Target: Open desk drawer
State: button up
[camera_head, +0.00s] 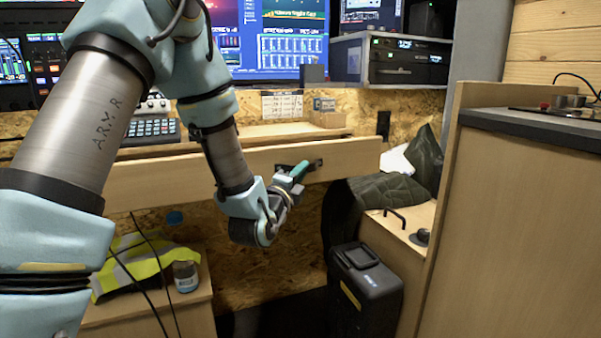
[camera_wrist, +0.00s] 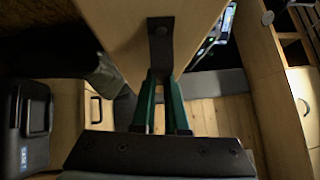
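The desk's long pale wooden front panel (camera_head: 225,170) runs across the middle of the head view. It appears to stand forward of the desk top, with a narrow gap behind its left part; I cannot tell how far out it is. A dark handle (camera_head: 316,163) is mounted on it near the right end; it also shows in the wrist view (camera_wrist: 160,38). My gripper (camera_head: 299,170) is at this handle. In the wrist view, its two teal fingers (camera_wrist: 161,90) lie on either side of the handle, closed on it. The drawer's inside is hidden.
A black case (camera_head: 366,290) stands on the floor below right. A low wooden cabinet (camera_head: 392,228) with a dark handle and a dark jacket is beyond it. A tall counter (camera_head: 520,220) closes off the right. A jar (camera_head: 186,276) and hi-vis vest (camera_head: 145,262) sit lower left.

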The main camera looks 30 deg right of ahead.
jog(key=o, duration=0.4)
jog(key=r+p+v, duration=0.1)
jog(key=p+v, duration=0.2)
jog(key=v, duration=0.5)
jog(key=shift+a+f, duration=0.2)
jog(key=shift+f, duration=0.05)
jog(key=shift+s+a+p, duration=0.1)
jog(key=shift+s+p, duration=0.05)
jog(key=shift+p, duration=0.7)
jog(key=p, duration=0.3)
jog(key=s+a+p, duration=0.1)
jog(key=p, duration=0.1)
jog(key=shift+s+a+f+p, duration=0.15)
jog(key=shift+a+f+p, duration=0.15)
jog(key=shift+f+p, duration=0.1)
